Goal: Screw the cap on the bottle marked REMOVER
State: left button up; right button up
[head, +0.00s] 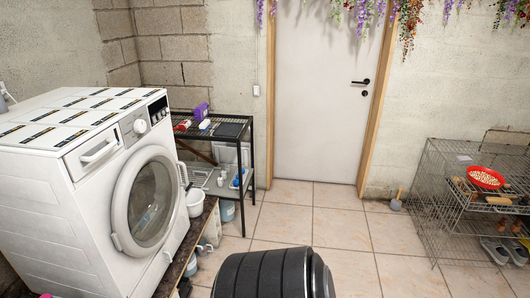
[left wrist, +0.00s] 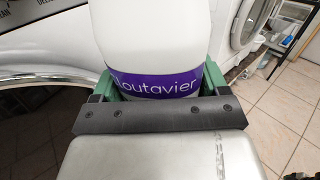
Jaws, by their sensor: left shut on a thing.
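In the left wrist view my left gripper (left wrist: 160,88) has its green fingers shut on the two sides of a white bottle (left wrist: 150,40). The bottle has a purple label with white letters that read "outavier". Its top is cut off by the picture edge, so its neck and any cap are hidden. I cannot read REMOVER on anything, and no loose cap shows. Neither gripper shows in the head view. My right gripper is not in view.
A white washing machine (head: 75,215) stands at left. Beside it, a black metal rack (head: 248,165) holds small items, including a purple box (head: 201,111). A closed white door (head: 320,100) is behind. A wire cage (head: 425,200) stands at right.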

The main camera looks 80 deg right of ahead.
pick_arm(q)
jog(key=shift+r, duration=0.1)
jog(key=shift+s+a+r+y, duration=0.1)
jog(key=shift+s+y, duration=0.1)
jog(key=shift+y, duration=0.1)
jog(key=s+a+n+t+y, duration=0.2)
jog(key=a+n+y, duration=0.2)
jog(key=a, duration=0.3)
jog(key=s+a+f+n+t+y, duration=0.1)
jog(key=s+a+n+t+y, duration=0.1)
jog(key=a+y, duration=0.5)
jog(key=shift+s+f+n, duration=0.15)
jog(key=shift+s+n, duration=0.65)
jog(key=shift+n, duration=0.2)
